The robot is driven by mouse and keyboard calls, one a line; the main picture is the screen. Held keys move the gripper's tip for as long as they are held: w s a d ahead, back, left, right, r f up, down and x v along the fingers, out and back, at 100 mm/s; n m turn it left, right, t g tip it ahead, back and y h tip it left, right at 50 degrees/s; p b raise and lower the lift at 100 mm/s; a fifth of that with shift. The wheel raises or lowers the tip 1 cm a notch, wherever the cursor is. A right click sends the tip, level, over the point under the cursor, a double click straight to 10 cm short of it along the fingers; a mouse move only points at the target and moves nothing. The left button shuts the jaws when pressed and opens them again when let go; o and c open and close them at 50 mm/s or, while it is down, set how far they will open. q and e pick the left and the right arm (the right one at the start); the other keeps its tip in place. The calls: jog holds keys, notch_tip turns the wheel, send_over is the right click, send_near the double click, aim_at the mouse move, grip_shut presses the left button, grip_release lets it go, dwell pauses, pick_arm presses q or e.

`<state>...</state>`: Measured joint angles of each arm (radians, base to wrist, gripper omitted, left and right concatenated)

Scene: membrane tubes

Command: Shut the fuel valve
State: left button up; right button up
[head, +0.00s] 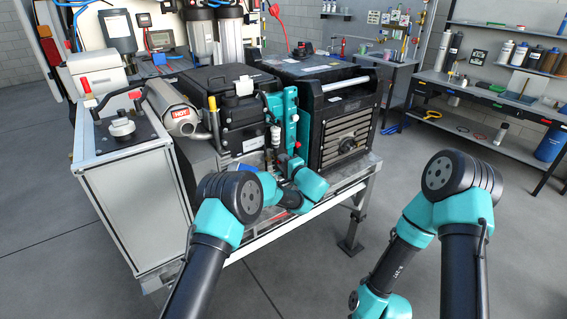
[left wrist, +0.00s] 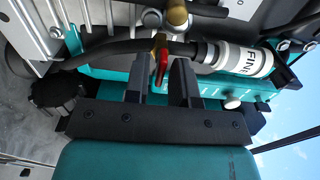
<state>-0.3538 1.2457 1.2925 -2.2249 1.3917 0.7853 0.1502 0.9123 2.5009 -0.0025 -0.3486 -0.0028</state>
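The fuel valve shows in the left wrist view as a brass fitting (left wrist: 159,42) with a small red lever (left wrist: 162,66) on a black hose line. My left gripper (left wrist: 160,78) is open there, one dark finger on each side of the lever, with a gap between them. I cannot tell whether either finger touches the lever. In the head view my left gripper (head: 283,161) is at the front of the teal panel (head: 291,115) on the machine, and the valve is too small or hidden to make out. My right arm (head: 452,185) is bent at the right; its gripper is not in view.
A white filter labelled FINE (left wrist: 240,60) sits beside the valve. A black knob (left wrist: 55,90) is to the left. The machine stands on a metal-framed bench (head: 330,193), with a black ribbed unit (head: 345,130) to the right.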

pick_arm(q)
jog(key=shift+o, duration=0.7)
jog(key=shift+s, duration=0.15)
jog(key=v, duration=1.7)
jog(key=shift+d, duration=0.15)
